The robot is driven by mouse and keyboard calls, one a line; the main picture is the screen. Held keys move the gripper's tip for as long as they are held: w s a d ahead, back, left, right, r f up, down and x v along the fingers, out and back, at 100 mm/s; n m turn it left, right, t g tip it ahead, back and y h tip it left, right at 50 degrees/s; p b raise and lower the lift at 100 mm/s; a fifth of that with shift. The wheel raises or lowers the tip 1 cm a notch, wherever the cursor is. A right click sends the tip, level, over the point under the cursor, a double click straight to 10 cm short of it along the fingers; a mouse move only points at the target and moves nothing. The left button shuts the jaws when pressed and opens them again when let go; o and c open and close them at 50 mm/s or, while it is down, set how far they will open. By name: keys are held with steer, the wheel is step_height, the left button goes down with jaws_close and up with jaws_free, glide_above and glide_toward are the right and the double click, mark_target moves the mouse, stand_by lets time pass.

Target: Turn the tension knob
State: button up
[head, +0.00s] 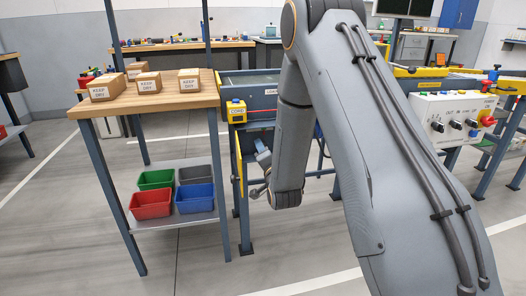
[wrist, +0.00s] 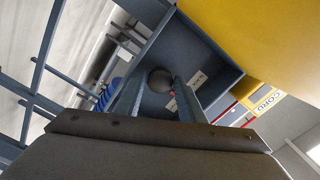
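In the wrist view a dark round knob (wrist: 160,80) sits inside a blue-grey open housing (wrist: 212,72). In the head view my gripper (head: 258,190) is low beside the wooden table, partly hidden by my wrist. The knob cannot be made out there.
A wooden table (head: 150,101) with cartons and coloured bins stands left. A white control panel (head: 452,118) with several knobs is at right.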

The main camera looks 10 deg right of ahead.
steer(key=o, duration=0.3)
steer(key=s+r+n+g+p, duration=0.4)
steer(key=s+p, duration=0.1)
steer(key=s, duration=0.4)
steer(key=s+r+n+g+p, duration=0.3)
steer(key=s+r+n+p, duration=0.1)
steer(key=s, duration=0.5)
steer(key=s+r+n+g+p, duration=0.4)
steer(key=s+p, duration=0.4)
steer(key=s, duration=0.2)
steer(key=shift+r+g, duration=0.3)
steer(key=shift+r, duration=0.5)
stand_by(0.5)
